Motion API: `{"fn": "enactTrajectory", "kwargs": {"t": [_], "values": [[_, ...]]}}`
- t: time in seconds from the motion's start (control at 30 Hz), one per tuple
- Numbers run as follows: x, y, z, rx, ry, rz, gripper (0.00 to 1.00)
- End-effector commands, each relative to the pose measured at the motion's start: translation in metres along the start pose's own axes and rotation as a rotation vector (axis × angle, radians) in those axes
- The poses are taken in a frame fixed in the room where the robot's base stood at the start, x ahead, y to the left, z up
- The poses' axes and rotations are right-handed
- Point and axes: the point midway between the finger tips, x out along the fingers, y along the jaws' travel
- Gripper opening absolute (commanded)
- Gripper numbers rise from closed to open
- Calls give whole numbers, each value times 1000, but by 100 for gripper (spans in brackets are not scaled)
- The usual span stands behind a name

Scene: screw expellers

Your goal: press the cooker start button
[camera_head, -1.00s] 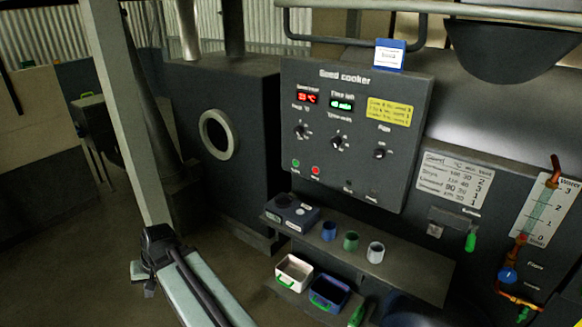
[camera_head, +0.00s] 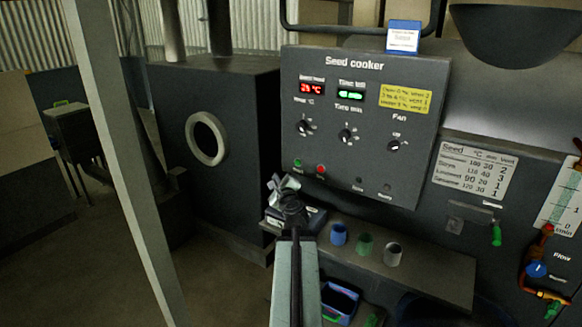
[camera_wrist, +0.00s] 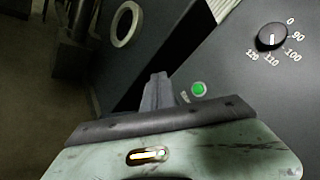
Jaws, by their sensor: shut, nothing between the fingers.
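The seed cooker panel (camera_head: 350,120) is a dark grey box with red and green displays and several knobs. The green button (camera_head: 298,163) sits at its lower left, with a red button (camera_head: 320,169) just to its right. In the wrist view the green button (camera_wrist: 198,89) is just right of my gripper fingertips (camera_wrist: 157,82), with a knob (camera_wrist: 271,37) at the upper right. My gripper (camera_head: 284,184) is shut and empty, below and slightly left of the green button in the head view. I cannot tell whether it touches the panel.
Below the panel a shelf (camera_head: 435,278) holds blue, green and grey cups, and a dark device partly behind my arm. A blue bin (camera_head: 340,300) stands lower down. A slanted post (camera_head: 120,150) rises at the left, with open floor around it.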

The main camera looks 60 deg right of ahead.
Motion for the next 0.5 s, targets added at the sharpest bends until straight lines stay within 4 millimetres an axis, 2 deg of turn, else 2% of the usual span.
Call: {"fn": "enactTrajectory", "kwargs": {"t": [0.1,0.5], "values": [[-2,-10,-11,32,17,-27,0],[0,-10,-11,32,16,-26,0]]}}
